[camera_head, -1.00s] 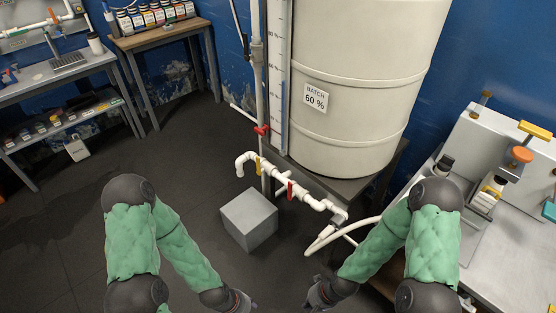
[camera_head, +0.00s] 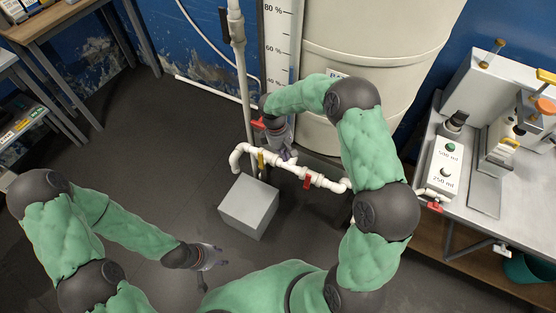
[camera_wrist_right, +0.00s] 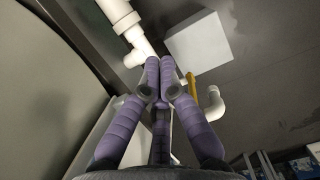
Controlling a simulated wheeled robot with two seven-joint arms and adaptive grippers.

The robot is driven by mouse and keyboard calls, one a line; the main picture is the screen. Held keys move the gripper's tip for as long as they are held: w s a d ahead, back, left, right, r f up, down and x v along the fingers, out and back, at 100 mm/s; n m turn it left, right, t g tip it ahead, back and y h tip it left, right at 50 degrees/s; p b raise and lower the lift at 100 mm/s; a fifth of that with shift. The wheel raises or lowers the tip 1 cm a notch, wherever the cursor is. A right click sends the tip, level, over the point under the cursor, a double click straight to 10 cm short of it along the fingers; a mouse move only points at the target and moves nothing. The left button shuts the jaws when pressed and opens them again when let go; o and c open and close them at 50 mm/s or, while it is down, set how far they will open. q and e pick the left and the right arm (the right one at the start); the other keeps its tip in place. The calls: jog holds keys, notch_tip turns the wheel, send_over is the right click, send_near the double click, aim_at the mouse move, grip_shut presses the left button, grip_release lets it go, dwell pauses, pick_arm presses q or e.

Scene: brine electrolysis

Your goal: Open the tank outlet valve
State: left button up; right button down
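The white outlet pipe (camera_head: 325,182) runs low in front of the tank (camera_head: 375,50). It carries a yellow valve handle (camera_head: 261,159) near its left bend and a red valve handle (camera_head: 307,182) further right. Another red handle (camera_head: 258,123) is on the upright pipe. My right gripper (camera_head: 287,156) points down over the white pipe, between the yellow and lower red handles. In the right wrist view its purple fingertips (camera_wrist_right: 163,72) are together and hold nothing visible; the yellow handle (camera_wrist_right: 190,84) is just beside them. Contact cannot be told. My left gripper (camera_head: 222,256) is open and empty over the floor.
A grey block (camera_head: 248,207) stands on the floor below the pipe's left end. A bench with instruments (camera_head: 485,195) stands at right, and a wooden table (camera_head: 40,22) at upper left. My right arm hides part of the tank.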

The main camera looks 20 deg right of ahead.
aim_at(307, 182)
pick_arm(q)
notch_tip(307, 182, down, 4)
jog(key=b, duration=0.4)
jog(key=shift+w+a+f+b, duration=0.15)
jog(key=shift+f+b, duration=0.1)
jog(key=shift+b, duration=0.05)
pick_arm(e)
jog(key=s+d+f, duration=0.4)
jog(key=f, duration=0.5)
jog(key=shift+d, duration=0.15)
jog(key=shift+s, duration=0.1)
pick_arm(q)
jog(key=shift+s+r+p, duration=0.25)
jog(key=shift+s+p, duration=0.05)
jog(key=shift+s, duration=0.6)
pick_arm(e)
jog(key=shift+s+d+r+t+y, duration=0.2)
jog(key=shift+d+t+y, duration=0.1)
jog(key=shift+t, duration=0.1)
